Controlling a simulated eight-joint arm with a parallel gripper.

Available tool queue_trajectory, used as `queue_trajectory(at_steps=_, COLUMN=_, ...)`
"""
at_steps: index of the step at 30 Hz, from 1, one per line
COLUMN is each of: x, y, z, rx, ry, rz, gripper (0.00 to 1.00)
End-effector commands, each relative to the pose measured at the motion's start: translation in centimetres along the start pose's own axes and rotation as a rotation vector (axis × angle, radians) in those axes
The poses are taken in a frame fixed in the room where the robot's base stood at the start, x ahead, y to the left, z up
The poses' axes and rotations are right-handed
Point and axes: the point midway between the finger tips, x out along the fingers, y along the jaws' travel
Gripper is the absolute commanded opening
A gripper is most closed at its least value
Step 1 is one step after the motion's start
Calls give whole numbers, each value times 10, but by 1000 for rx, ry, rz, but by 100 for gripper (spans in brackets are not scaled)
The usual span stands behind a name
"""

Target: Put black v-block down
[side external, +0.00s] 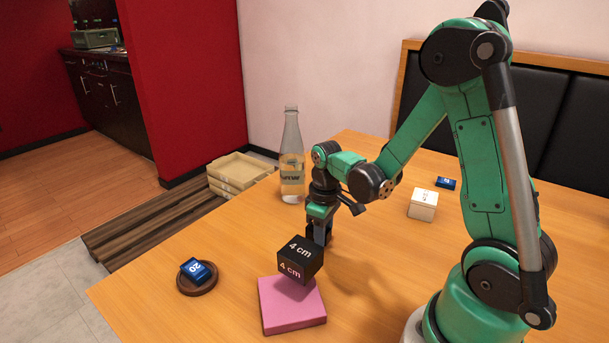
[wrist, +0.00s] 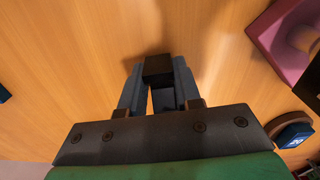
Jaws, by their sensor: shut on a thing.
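My gripper (wrist: 158,85) points down over the wooden table (wrist: 90,50) and is shut on a small dark block (wrist: 158,68), which sits between the fingertips in the wrist view. This looks like the black v-block, but its notch does not show. In the side view my gripper (side external: 318,232) is just behind a black cube (side external: 300,260) marked "4 cm", which hides the fingertips. I cannot tell from there whether the cube is the held block, or whether the block touches the table.
A pink block (side external: 290,308) lies at the front; it also shows in the wrist view (wrist: 272,35). A blue "20" block (side external: 197,270) sits on a dark round dish (side external: 190,289). A bottle (side external: 291,165), a white box (side external: 423,206) and a small blue box (side external: 446,183) stand farther back.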

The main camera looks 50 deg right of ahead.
Motion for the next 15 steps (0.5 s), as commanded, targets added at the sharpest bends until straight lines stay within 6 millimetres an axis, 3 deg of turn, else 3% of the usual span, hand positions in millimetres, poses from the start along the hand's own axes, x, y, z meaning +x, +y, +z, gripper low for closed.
queue_trajectory(at_steps=11, x=4, y=0, z=0, rx=0, ry=0, rz=0, gripper=0)
queue_trajectory(at_steps=12, x=4, y=0, z=0, rx=0, ry=0, rz=0, gripper=34)
queue_trajectory(at_steps=15, x=4, y=0, z=0, rx=0, ry=0, rz=0, gripper=60)
